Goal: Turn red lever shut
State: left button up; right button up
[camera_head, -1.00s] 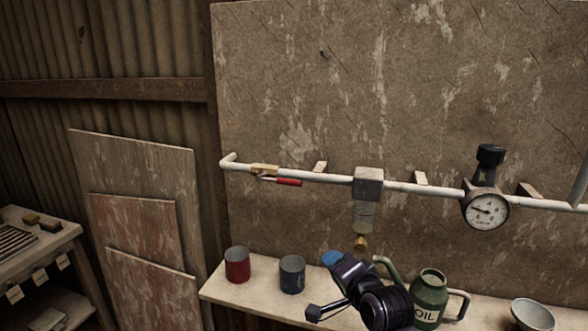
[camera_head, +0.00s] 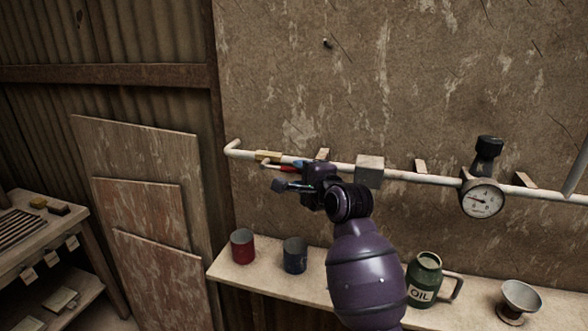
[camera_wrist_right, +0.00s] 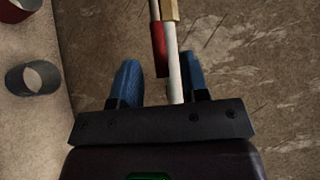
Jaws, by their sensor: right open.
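The red lever (camera_head: 286,169) is on the brass valve (camera_head: 267,156) at the left end of the white wall pipe (camera_head: 336,167). It lies nearly along the pipe, slightly below it. My right gripper (camera_head: 290,175) is open at the lever's free end and hides part of it. In the right wrist view, the red lever (camera_wrist_right: 158,48) and the pipe (camera_wrist_right: 174,80) run into the space between the blue fingertips of the right gripper (camera_wrist_right: 160,75). I cannot tell whether the fingers touch the lever. My left gripper is out of view.
A grey block (camera_head: 369,171) on the pipe stands right of my gripper, with a gauge (camera_head: 482,199) further right. Below, the shelf (camera_head: 318,288) holds a red cup (camera_head: 243,246), a blue cup (camera_head: 295,255), a green oil can (camera_head: 424,279) and a funnel (camera_head: 520,298).

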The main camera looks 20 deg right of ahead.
aim_at(296, 172)
jog(key=shift+x, duration=1.95)
grip_shut()
